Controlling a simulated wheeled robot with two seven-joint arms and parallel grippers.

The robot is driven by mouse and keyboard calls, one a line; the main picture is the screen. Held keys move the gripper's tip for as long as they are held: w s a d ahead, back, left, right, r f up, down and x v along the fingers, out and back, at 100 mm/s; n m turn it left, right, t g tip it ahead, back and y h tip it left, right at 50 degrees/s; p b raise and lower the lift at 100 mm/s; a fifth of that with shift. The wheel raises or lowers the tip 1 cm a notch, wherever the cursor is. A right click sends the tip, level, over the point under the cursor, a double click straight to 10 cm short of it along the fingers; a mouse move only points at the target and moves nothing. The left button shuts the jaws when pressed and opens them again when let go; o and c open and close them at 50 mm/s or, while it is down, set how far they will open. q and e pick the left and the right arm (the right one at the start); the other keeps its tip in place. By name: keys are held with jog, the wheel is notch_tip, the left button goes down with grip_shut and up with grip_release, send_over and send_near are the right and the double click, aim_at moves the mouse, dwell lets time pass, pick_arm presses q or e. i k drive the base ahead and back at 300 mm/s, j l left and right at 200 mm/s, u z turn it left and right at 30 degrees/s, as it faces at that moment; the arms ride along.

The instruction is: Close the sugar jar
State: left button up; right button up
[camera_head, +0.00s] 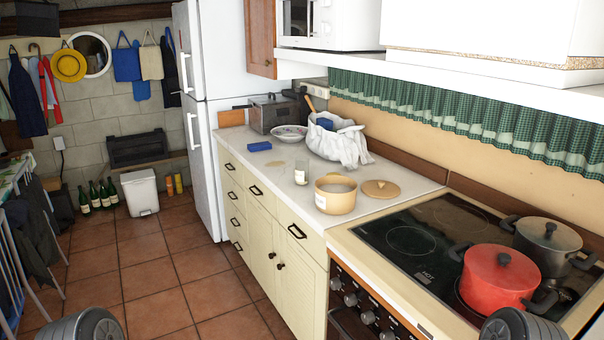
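The sugar jar (335,201) is a tan, round container with a white label, standing upright and open on the white counter, left of the stove. Pale contents show inside it. A round tan lid (381,189) with a small knob lies on the counter just right of the jar, apart from it. Neither of my grippers shows; only dark rounded parts of my arms appear at the bottom left and bottom right edges.
A glass jar (301,173) stands behind the sugar jar, near a blue sponge (259,147), a bowl (289,134) and a white bag (338,143). A red pot (499,277) and a grey pot (546,246) sit on the stove (409,240). Tiled floor (174,264) is clear.

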aim_at(302, 162)
jog(key=z, duration=0.2)
jog(key=i+l+u, duration=0.1)
jog(key=l, duration=0.25)
jog(key=l+u, duration=0.1)
jog(key=l, duration=0.2)
jog(key=i+j+z, duration=0.1)
jog(key=i+j, duration=0.2)
jog(key=j, duration=0.15)
jog(key=i+j, duration=0.35)
jog(key=i+j+z, duration=0.15)
jog(key=i+j, duration=0.15)
jog(key=j, duration=0.25)
jog(key=i+j+z, duration=0.1)
jog(key=i+j, duration=0.15)
jog(key=j, duration=0.25)
jog(key=i+j, duration=0.25)
jog(key=j, duration=0.25)
jog(key=i+j+z, duration=0.15)
jog(key=i+j, duration=0.15)
jog(key=j, duration=0.2)
jog(key=i+j+z, duration=0.1)
jog(key=j, duration=0.45)
jog(key=i+j, duration=0.35)
jog(key=j, duration=0.2)
jog(key=z, duration=0.05)
